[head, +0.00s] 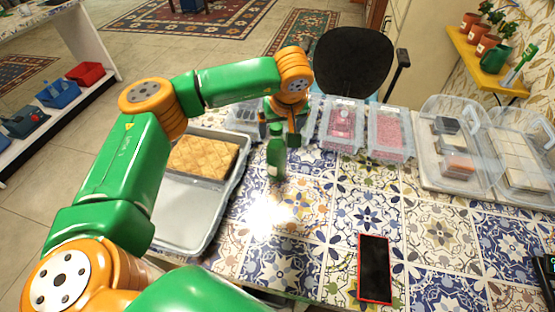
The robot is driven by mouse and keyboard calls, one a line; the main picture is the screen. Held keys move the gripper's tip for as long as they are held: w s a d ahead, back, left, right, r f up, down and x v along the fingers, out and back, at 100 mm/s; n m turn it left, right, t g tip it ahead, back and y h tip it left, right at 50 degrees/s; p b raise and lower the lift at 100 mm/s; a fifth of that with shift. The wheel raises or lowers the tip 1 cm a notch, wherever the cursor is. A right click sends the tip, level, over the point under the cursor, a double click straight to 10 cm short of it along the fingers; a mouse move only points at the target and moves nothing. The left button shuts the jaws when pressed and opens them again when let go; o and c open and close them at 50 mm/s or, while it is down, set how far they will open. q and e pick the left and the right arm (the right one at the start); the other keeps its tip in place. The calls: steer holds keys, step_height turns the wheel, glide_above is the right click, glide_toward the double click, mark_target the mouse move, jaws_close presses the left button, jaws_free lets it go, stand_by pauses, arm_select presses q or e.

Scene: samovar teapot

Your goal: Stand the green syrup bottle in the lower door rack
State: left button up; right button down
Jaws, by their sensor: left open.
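The green syrup bottle (275,155) stands upright on the patterned tile table in the head view, left of the table's middle. My left gripper (284,126) comes down from above at the bottle's upper part. Its fingers are open, and the bottle's neck overlaps them in the picture. I cannot tell whether the neck is between the fingers or touches one. My right gripper is not in view. No door rack shows in this view.
A grey tray (187,215) with a brown woven-patterned block (203,156) lies left of the bottle. Clear lidded containers (390,133) line the table's far side. A red-edged phone (374,268) lies in front. A black chair (354,62) stands behind. The central tabletop is mostly clear.

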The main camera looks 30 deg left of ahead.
mark_target(275, 139)
arm_select(q)
steer(key=shift+w+a+f+p, duration=0.1)
steer(key=shift+a+f+p, duration=0.85)
steer(key=shift+f, duration=0.25)
steer(key=x, duration=0.3)
steer(key=shift+d, duration=0.15)
steer(key=shift+w+d, duration=0.1)
steer(key=shift+d, duration=0.05)
steer(key=shift+c, duration=0.9)
steer(key=c, duration=1.1)
jaws_close()
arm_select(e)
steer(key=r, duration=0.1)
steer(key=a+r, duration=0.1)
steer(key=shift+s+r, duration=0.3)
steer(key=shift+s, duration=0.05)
